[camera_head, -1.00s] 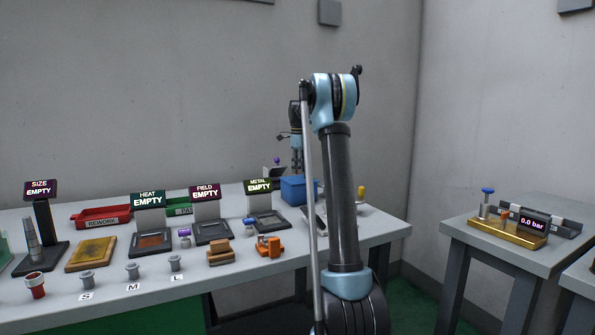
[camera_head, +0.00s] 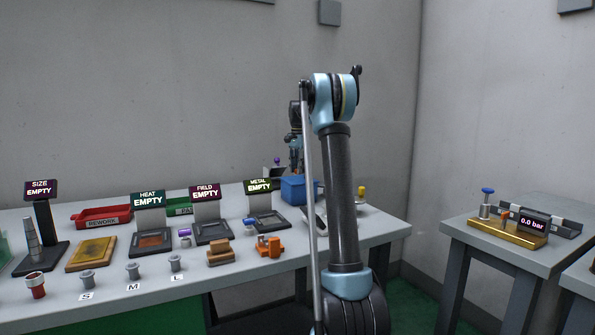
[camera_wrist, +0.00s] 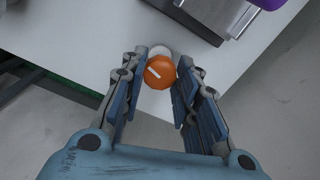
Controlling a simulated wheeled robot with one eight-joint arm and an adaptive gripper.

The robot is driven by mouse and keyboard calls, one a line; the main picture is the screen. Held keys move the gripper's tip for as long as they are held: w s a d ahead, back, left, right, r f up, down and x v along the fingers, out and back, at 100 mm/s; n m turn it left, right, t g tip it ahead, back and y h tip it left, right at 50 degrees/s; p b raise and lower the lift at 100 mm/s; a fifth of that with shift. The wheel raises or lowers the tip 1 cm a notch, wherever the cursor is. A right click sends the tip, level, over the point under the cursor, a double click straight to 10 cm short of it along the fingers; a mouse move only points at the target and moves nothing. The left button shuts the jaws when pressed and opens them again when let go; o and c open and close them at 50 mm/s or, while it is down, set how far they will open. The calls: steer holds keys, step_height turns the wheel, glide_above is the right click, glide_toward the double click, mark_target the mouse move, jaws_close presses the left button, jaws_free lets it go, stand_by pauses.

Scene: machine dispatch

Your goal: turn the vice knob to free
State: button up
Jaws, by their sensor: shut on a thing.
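An orange round knob (camera_wrist: 160,73) with a white pointer line sits between my fingertips in the wrist view, with the line slanted. A pale round part shows just behind it. My gripper (camera_wrist: 163,64) is shut on the knob, one finger on each side. In the head view my wrist (camera_head: 295,140) is partly hidden behind my upper arm, near a blue bin (camera_head: 293,190). The knob and fingertips cannot be made out there.
In the head view, several fixtures and trays line the long table (camera_head: 130,308). A gauge station (camera_head: 508,232) stands on a separate table.

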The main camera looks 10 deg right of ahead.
steer(key=n, duration=0.5)
steer(key=shift+w+n, duration=0.15)
steer(key=shift+n, duration=0.15)
steer(key=n, duration=1)
steer(key=shift+n, duration=0.4)
steer(key=n, duration=0.4)
steer(key=shift+n, duration=0.3)
steer(key=shift+n, duration=0.3)
steer(key=o, duration=1.1)
steer(key=shift+c, duration=0.2)
steer(key=shift+r, duration=0.1)
